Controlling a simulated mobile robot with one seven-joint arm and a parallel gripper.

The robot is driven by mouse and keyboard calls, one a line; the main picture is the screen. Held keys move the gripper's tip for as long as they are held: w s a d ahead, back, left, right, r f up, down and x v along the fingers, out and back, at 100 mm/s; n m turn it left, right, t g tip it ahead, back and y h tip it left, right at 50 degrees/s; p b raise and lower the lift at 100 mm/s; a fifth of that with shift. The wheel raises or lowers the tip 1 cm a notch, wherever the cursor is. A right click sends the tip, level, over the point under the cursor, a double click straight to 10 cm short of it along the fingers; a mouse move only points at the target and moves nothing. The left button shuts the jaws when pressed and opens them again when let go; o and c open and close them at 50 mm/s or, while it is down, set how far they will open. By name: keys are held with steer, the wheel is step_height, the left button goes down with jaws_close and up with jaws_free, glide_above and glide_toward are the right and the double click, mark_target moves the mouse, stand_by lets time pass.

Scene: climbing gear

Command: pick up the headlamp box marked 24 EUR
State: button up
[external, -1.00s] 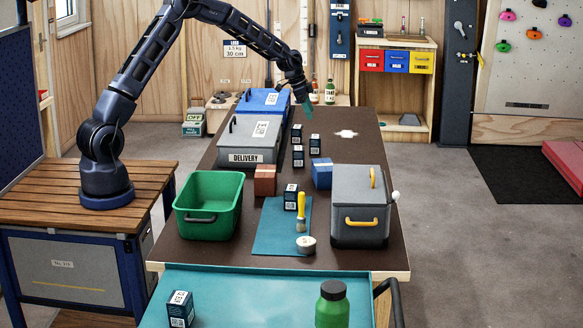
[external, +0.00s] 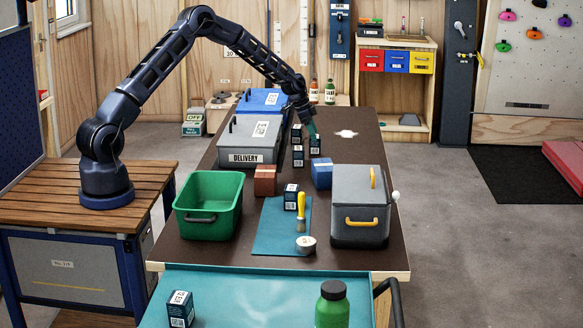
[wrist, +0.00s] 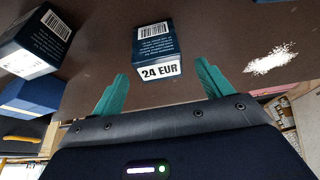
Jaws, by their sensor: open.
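The headlamp box marked 24 EUR (wrist: 158,48) is a small dark navy box with a white price band and a barcode. In the wrist view it stands upright just beyond my fingertips, centred between them. In the external view it appears to be the box (external: 315,147) below my gripper, partly covered by it. My gripper (wrist: 161,76) is open, with teal fingers spread wider than the box and nothing between them. In the external view my gripper (external: 311,128) hangs low over the table, close to the box's top.
A similar dark box (wrist: 38,42) stands left in the wrist view, with a blue box (wrist: 27,98) below it. The grey DELIVERY bin (external: 250,140) is left of my gripper.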

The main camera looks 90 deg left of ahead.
mark_target(315, 145)
steer(key=x, duration=0.4)
steer(key=shift+w+f, duration=0.1)
steer(key=shift+f, duration=0.3)
steer(key=c, duration=1.1)
steer(key=shift+r, duration=0.15)
